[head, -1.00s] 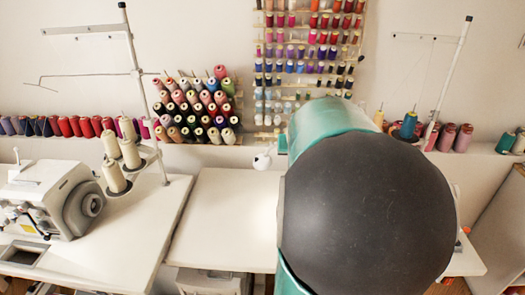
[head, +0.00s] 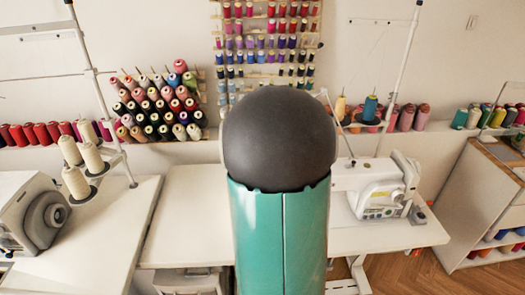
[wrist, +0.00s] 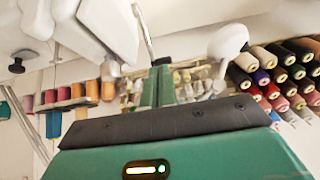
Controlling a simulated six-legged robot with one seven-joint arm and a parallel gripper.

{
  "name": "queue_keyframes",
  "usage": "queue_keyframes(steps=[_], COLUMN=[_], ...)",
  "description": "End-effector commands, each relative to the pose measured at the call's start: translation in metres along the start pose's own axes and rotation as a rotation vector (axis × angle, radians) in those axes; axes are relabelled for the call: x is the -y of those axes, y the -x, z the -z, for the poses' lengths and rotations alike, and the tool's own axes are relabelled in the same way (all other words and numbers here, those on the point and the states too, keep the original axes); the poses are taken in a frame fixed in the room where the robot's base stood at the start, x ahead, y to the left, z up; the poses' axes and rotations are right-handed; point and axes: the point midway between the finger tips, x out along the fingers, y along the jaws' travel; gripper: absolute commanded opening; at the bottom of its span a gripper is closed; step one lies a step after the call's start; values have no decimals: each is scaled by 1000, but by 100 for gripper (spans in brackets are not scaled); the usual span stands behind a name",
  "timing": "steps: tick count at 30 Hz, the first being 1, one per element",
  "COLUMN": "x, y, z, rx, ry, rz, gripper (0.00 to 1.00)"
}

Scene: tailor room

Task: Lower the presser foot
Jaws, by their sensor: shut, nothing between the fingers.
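A white sewing machine (head: 378,192) stands on the right-hand table in the head view, its left part hidden behind my arm. Its presser foot cannot be made out there. In the wrist view a white machine body (wrist: 108,28) hangs into the top left, with a metal rod beside it. I cannot tell the presser foot from other small parts. My gripper (wrist: 157,86) shows in the wrist view as narrow green fingers beyond the dark edge of my wrist; it is shut and empty, below and right of the machine body. In the head view my arm hides it.
A second white machine (head: 35,215) stands at the left with cream thread cones (head: 76,182). A white table (head: 185,215) has clear space. Racks of coloured thread (head: 158,105) line the wall. A white round-headed object (wrist: 228,40) is close right of my fingers in the wrist view.

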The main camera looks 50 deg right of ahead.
Motion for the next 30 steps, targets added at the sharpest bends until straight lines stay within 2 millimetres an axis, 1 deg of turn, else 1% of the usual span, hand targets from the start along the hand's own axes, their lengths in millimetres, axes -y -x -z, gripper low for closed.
queue_keyframes(steps=[1,3,6,10,15,30], x=[-1,0,0,0,0,1], y=[-11,-22,-36,-48,-53,-55], z=[-1,1,6,11,13,14], rx=[4,2,2,1,0,26], ry=[-1,-1,-1,1,1,1], rz=[-1,-1,0,0,1,1], gripper=[0,0,0,0,0,0])
